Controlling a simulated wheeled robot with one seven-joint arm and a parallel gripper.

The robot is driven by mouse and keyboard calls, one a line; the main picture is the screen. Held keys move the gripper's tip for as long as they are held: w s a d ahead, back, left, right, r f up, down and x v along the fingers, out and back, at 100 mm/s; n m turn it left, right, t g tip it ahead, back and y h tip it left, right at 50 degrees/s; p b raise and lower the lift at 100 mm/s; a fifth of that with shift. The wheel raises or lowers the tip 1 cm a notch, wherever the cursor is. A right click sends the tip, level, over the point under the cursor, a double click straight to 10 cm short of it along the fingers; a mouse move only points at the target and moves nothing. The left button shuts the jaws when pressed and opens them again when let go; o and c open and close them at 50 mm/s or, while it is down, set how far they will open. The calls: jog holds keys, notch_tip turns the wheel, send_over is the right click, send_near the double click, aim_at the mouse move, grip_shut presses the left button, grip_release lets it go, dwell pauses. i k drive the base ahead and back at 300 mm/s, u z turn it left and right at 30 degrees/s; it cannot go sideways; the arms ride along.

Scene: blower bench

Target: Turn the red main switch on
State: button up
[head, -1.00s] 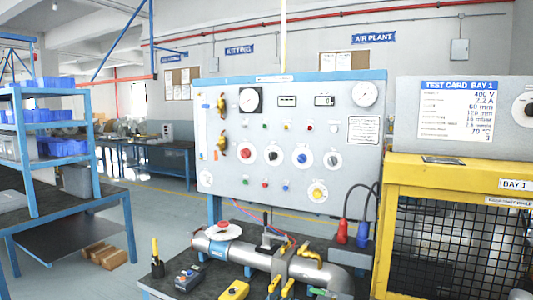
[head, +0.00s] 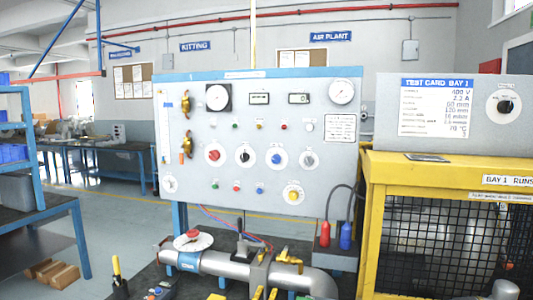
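The red main switch appears as a red rotary knob (head: 214,155) on a round white plate, at the left of the knob row on the grey control panel (head: 320,190). Its exact pointing direction is too small to tell. To its right are a black knob (head: 245,156), a blue knob (head: 277,159) and a grey knob (head: 308,159) on similar plates. A yellow knob (head: 293,195) sits lower right. My gripper is not in view.
A pipe with a red-and-white handwheel (head: 193,240) and yellow-handled valves runs across the dark bench below the panel. A yellow mesh cage (head: 372,215) stands at the right.

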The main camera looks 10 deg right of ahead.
aim_at(214, 155)
jog(key=u, duration=0.3)
jog(key=i, duration=1.05)
jog(key=u, duration=0.05)
